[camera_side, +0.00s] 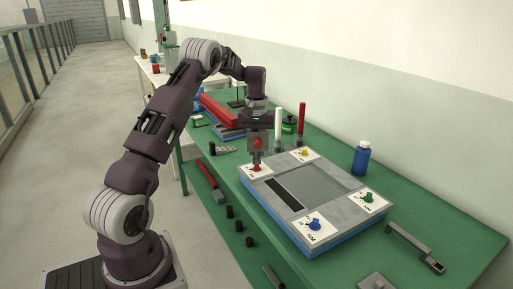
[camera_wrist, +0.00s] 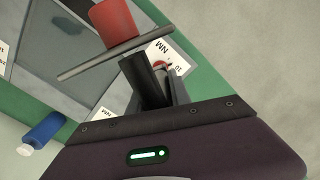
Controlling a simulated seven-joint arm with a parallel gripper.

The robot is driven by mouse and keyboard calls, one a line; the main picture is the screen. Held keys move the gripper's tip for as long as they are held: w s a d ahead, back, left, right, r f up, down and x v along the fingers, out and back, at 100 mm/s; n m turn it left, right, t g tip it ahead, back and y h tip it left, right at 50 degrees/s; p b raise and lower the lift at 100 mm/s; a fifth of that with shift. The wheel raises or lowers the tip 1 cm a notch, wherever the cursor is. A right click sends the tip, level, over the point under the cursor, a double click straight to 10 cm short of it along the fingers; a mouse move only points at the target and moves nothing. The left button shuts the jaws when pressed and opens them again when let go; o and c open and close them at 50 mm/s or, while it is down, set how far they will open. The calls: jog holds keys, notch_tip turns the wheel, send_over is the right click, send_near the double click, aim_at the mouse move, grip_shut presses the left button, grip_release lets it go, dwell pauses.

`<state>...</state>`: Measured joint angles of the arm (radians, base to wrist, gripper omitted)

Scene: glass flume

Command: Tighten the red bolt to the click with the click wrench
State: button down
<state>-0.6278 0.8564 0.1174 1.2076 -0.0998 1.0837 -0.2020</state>
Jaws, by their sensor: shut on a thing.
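The red bolt (camera_side: 256,168) stands on a white card (camera_side: 247,172) directly below the gripper. Whether the tool's lower end is seated on the bolt cannot be told.
The block (camera_side: 330,180) also bears a yellow bolt (camera_side: 304,152), a green bolt (camera_side: 368,197) and a blue bolt (camera_side: 314,224). A blue bottle (camera_side: 361,158) stands behind. A grey wrench (camera_side: 415,247) lies at right. Several black sockets (camera_side: 230,212) stand in front.

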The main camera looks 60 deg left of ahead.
jog(key=shift+f, duration=1.1)
dwell(0.3)
jog(key=shift+m, duration=1.2)
jog(key=m, duration=0.4)
jog(key=shift+a, duration=0.1)
jog(key=shift+n, duration=0.4)
jog(key=shift+r, duration=0.15)
jog(key=shift+r, duration=2.4)
